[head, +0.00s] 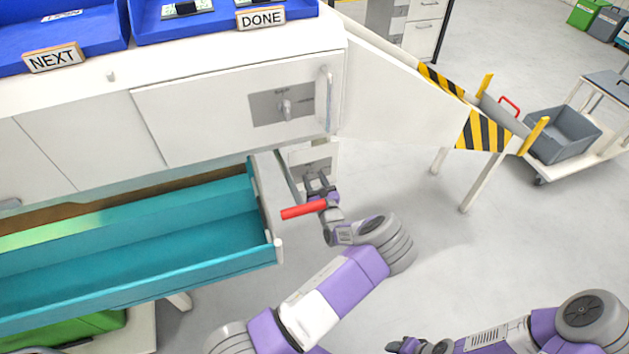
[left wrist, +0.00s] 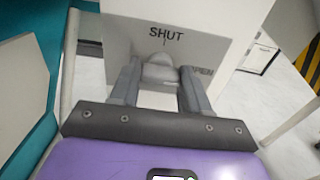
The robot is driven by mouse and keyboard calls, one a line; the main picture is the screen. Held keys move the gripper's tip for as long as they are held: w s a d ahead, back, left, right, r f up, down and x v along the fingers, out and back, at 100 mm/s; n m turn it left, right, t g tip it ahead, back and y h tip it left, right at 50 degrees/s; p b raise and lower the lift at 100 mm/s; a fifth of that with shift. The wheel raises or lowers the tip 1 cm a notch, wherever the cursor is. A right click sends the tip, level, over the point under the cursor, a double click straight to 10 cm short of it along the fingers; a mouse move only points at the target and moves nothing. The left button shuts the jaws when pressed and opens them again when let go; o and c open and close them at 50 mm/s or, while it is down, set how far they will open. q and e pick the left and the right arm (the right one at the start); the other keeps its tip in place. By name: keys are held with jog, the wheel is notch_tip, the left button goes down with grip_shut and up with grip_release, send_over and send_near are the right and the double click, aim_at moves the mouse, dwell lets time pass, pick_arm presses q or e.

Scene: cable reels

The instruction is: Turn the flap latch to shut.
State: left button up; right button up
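My left gripper (head: 320,184) is in front of a grey latch plate (head: 312,168) on a white panel right of the open teal drawer. In the left wrist view the plate (left wrist: 200,50) reads SHUT above and OPEN at the right, partly covered. The grey latch knob (left wrist: 160,72) sits between the spread fingers of the left gripper (left wrist: 159,86); whether they touch it is unclear, and so is its pointing direction. Another latch (head: 287,108) sits on a plate on the upper white flap. My right gripper (head: 406,346) is at the bottom edge, its fingers unclear.
The teal drawer (head: 220,235) stands out left of my left gripper. A red bar (head: 303,209) shows beside that gripper. A vertical handle (head: 325,100) is above. A white chute (head: 410,95) with striped ends slopes right towards a grey bin (head: 565,135).

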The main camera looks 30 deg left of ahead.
pick_arm(q)
jog(key=c, duration=0.4)
jog(key=shift+o, duration=0.2)
jog(key=n+p, duration=0.3)
jog(key=n, duration=0.3)
jog(key=shift+p, duration=0.3)
jog(key=shift+n, duration=5.9)
jog(key=shift+d, duration=0.1)
